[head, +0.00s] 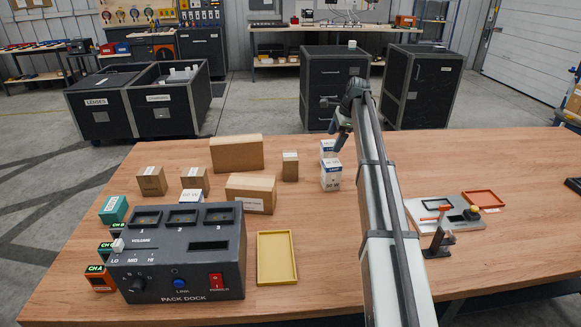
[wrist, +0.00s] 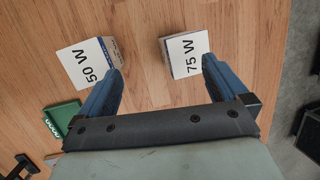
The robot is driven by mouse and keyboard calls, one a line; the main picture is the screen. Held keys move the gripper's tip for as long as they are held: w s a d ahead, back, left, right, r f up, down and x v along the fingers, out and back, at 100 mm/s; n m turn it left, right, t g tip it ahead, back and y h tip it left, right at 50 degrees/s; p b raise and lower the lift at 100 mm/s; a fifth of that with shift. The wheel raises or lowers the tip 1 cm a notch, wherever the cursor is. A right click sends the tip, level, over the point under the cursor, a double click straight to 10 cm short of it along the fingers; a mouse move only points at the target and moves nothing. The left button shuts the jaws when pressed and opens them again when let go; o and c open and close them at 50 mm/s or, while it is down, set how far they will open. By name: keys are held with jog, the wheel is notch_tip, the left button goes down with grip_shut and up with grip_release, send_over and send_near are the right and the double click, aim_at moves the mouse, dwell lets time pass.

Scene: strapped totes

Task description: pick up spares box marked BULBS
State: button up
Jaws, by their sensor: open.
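I cannot read the word BULBS on any box. In the wrist view, a box marked 50 W (wrist: 84,64) is at the left and a box marked 75 W (wrist: 184,48) is right of centre. My gripper (wrist: 162,70) is open and empty, its left finger beside the 50 W box and its right finger near the 75 W box. In the head view my gripper (head: 338,138) hangs above the table by the white-and-blue boxes.
Brown cartons (head: 236,153) stand left of the white-and-blue boxes. The pack dock (head: 222,262), a yellow tray (head: 290,258) and a teal box (head: 113,209) are nearer. A board with tools (head: 430,216) lies right. Black totes (head: 100,125) stand on the floor.

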jog(key=g+y, duration=0.1)
jog(key=g, duration=0.1)
send_near(292, 155)
jog(key=shift+y, duration=0.3)
jog(key=x, duration=0.8)
jog(key=shift+s+d+f, duration=0.15)
jog(key=shift+f, duration=0.1)
jog(key=shift+w+x, duration=0.1)
jog(key=shift+x, duration=1.4)
jog(key=shift+w+x, duration=0.15)
jog(key=shift+x, duration=1.35)
jog(key=shift+d, duration=0.2)
jog(key=shift+c, duration=0.2)
jog(key=c, duration=0.8)
jog(key=shift+c, duration=0.2)
